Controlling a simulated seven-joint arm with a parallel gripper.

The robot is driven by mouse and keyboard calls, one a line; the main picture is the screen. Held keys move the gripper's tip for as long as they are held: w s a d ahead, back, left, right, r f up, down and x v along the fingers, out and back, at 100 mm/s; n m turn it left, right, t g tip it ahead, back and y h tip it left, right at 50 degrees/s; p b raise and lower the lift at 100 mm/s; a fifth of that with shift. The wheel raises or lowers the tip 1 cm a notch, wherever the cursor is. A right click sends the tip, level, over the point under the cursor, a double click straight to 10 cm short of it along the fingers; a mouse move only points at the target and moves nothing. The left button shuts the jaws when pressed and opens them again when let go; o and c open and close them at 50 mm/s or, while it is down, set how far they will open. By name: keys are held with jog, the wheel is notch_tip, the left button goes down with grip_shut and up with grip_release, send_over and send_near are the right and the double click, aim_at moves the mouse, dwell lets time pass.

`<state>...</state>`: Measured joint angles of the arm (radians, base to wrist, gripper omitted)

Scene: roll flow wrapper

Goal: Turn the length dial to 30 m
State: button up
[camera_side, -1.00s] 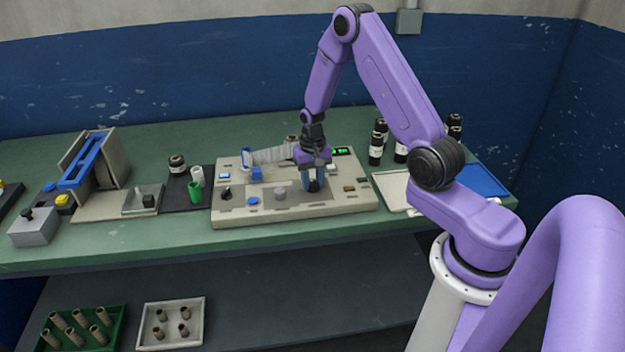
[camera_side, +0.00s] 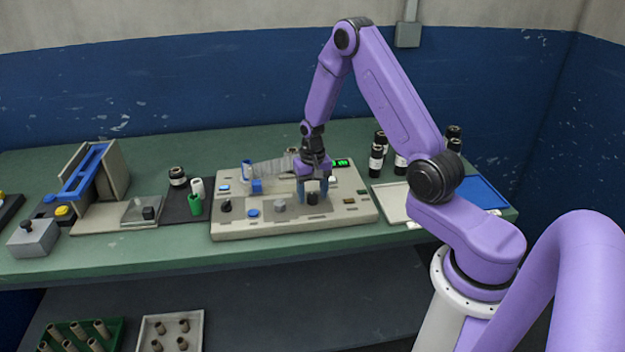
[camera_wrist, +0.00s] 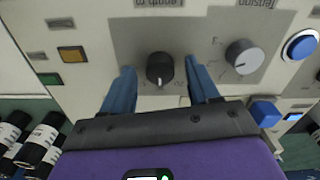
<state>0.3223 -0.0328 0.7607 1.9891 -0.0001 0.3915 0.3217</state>
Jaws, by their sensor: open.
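The length dial (camera_wrist: 160,69) is a black round knob on the beige machine panel, under a label reading "Length m" that appears upside down in the wrist view. Its scale marks are too small to read, so I cannot tell its setting. My gripper (camera_wrist: 160,68) is open, with one blue finger on each side of the dial. Gaps show between fingers and knob in the wrist view. In the side view the black dial (camera_side: 312,198) shows between the fingertips of my gripper (camera_side: 313,195).
The grey tension knob (camera_wrist: 243,57) sits beside the length dial, with a blue round button (camera_wrist: 300,44) beyond it. Another black knob (camera_side: 225,206) is at the panel's left. Black bottles (camera_side: 376,160) and a blue tray (camera_side: 481,193) stand to the right.

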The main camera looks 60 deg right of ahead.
aim_at(312, 195)
notch_tip(312, 195, up, 17)
jog(key=shift+r, duration=0.15)
dwell(0.4)
jog(key=s+a+r+n, duration=0.1)
jog(key=s+a+n, duration=0.4)
jog(key=a, duration=0.3)
jog(key=s+a+r+n, duration=0.2)
jog(key=s+a+n, duration=0.25)
jog(key=a, duration=0.35)
jog(key=s+a+n, duration=0.1)
jog(key=s+n, duration=0.4)
jog(key=s, duration=0.5)
jog(key=s+a+n, duration=0.2)
jog(key=s+n, duration=0.3)
jog(key=s, duration=0.5)
jog(key=shift+a+f, duration=0.25)
jog(key=shift+f, duration=0.1)
